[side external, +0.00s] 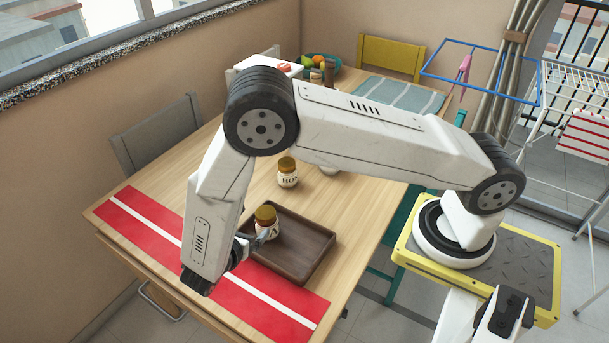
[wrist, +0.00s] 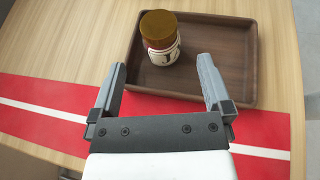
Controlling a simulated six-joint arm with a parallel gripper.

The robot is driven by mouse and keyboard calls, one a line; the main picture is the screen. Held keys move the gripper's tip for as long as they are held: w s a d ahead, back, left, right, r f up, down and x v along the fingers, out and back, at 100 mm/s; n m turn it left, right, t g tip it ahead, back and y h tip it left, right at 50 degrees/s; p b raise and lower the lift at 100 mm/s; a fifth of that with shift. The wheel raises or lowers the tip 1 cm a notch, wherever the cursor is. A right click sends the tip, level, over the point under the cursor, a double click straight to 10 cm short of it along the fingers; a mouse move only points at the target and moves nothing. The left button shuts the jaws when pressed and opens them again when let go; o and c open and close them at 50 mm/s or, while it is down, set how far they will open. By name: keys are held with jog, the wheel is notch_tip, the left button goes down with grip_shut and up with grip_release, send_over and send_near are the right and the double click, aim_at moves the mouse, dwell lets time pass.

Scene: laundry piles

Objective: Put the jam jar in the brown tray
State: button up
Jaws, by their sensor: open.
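The jam jar (side external: 266,215), with a gold-brown lid and a white label with a large J, stands upright in the brown tray (side external: 311,240). In the wrist view the jar (wrist: 160,42) is in the left part of the tray (wrist: 228,60). My gripper (wrist: 162,68) is open, its fingers apart and nothing held between them. The jar is just ahead of the fingertips, roughly centred between them. In the side view my gripper (side external: 254,240) is low at the tray's near left edge, partly hidden by my wrist.
A second jar (side external: 288,173), labelled HO, stands on the wooden table behind the tray. A red runner with a white stripe (side external: 150,235) lies along the near edge. A fruit bowl (side external: 322,66) and a blue striped mat (side external: 400,94) are at the far end.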

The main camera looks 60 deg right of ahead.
jog(key=s+d+r+m+y, duration=0.5)
jog(key=r+m+y, duration=0.1)
jog(key=m, duration=0.4)
jog(key=s+d+r+m+y, duration=0.4)
jog(key=r+m+y, duration=0.3)
jog(key=m, duration=0.3)
jog(key=shift+s+d+r, duration=0.35)
jog(key=shift+s+r, duration=0.1)
jog(key=shift+r, duration=0.4)
